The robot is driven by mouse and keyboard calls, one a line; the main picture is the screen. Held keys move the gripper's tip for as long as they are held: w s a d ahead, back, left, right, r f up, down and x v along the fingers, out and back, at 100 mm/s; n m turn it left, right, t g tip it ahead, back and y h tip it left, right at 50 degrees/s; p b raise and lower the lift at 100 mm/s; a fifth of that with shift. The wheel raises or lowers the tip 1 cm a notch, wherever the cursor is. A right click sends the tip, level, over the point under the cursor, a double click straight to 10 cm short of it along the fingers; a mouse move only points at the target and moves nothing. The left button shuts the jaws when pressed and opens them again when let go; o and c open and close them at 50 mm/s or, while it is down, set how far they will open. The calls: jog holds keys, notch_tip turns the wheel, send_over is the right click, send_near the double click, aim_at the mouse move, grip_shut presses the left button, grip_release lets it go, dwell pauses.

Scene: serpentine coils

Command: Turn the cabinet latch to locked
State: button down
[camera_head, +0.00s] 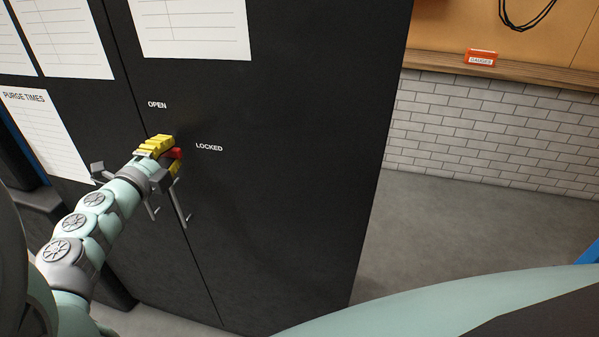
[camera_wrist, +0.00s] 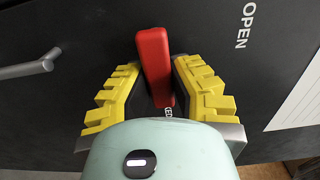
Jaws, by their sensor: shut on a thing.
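The red latch handle (camera_head: 177,153) is on the front of the black cabinet (camera_head: 290,140), mostly hidden by my gripper in the head view. My gripper (camera_head: 165,156), with yellow ridged fingers, is shut on the handle. In the wrist view the red handle (camera_wrist: 154,62) lies between the two fingers of my gripper (camera_wrist: 155,76), running nearly top to bottom. Its lower end lies by the partly hidden LOCKED label (camera_wrist: 168,112). The OPEN label (camera_head: 157,104) is above the handle in the head view, and the LOCKED label (camera_head: 209,147) is to its right.
Grey bar handles (camera_head: 181,204) hang on the cabinet doors just below my gripper. Paper sheets (camera_head: 45,130) are fixed to the doors. To the right are open grey floor (camera_head: 450,235), a white brick wall (camera_head: 480,125) and a wooden shelf with a red box (camera_head: 481,57).

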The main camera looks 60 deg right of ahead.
dwell(0.4)
jog(key=c, duration=0.8)
grip_release()
jog(key=shift+v, duration=6.05)
